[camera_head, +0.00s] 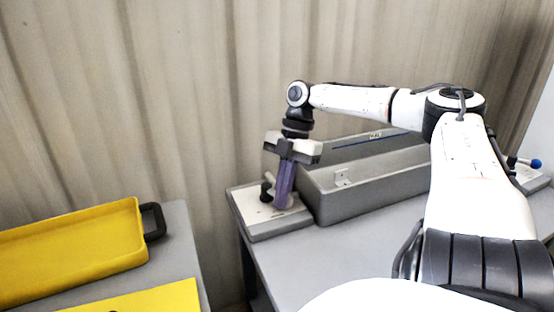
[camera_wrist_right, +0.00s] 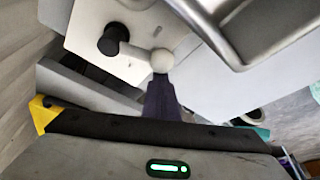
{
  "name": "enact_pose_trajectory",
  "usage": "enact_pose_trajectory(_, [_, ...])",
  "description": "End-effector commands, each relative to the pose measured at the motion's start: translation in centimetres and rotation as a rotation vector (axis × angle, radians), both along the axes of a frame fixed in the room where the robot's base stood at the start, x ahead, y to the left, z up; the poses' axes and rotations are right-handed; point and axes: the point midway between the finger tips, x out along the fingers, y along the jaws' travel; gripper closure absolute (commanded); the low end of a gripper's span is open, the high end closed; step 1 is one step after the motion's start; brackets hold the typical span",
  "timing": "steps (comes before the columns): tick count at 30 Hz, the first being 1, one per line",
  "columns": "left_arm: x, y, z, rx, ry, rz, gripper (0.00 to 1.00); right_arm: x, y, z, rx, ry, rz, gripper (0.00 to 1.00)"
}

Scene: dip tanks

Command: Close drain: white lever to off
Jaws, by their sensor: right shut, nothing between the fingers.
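The drain lever has a white ball knob (camera_wrist_right: 162,60) on a pale arm from a black pivot (camera_wrist_right: 113,40). It is mounted on a pale plate (camera_wrist_right: 85,28), which also shows in the head view (camera_head: 250,222) at the left end of the grey tank (camera_head: 365,190). My right gripper (camera_head: 283,203) points down over this plate, its purple fingers shut and empty. In the right wrist view the fingertips (camera_wrist_right: 160,82) are right beside the knob; I cannot tell whether they touch it. In the head view the gripper hides the knob. My left gripper is not in view.
Another lever with a blue knob (camera_head: 535,163) stands at the tank's right end. A yellow tray (camera_head: 75,250) with a black handle (camera_head: 153,222) lies on a separate grey table at left, with a gap between the tables. A corrugated wall (camera_head: 200,90) stands behind.

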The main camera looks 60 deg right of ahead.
Motion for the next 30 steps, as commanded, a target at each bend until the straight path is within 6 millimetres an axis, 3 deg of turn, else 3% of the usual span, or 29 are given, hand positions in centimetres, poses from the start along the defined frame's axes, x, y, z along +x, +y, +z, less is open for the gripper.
enact_pose_trajectory(15, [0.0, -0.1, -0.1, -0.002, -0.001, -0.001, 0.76, -0.9, -2.3, 0.0, 0.004, -0.001, -0.006, 1.0])
enact_pose_trajectory(30, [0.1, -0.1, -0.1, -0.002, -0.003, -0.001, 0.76, -1.0, -2.9, 0.0, 0.003, -0.002, -0.006, 1.0])
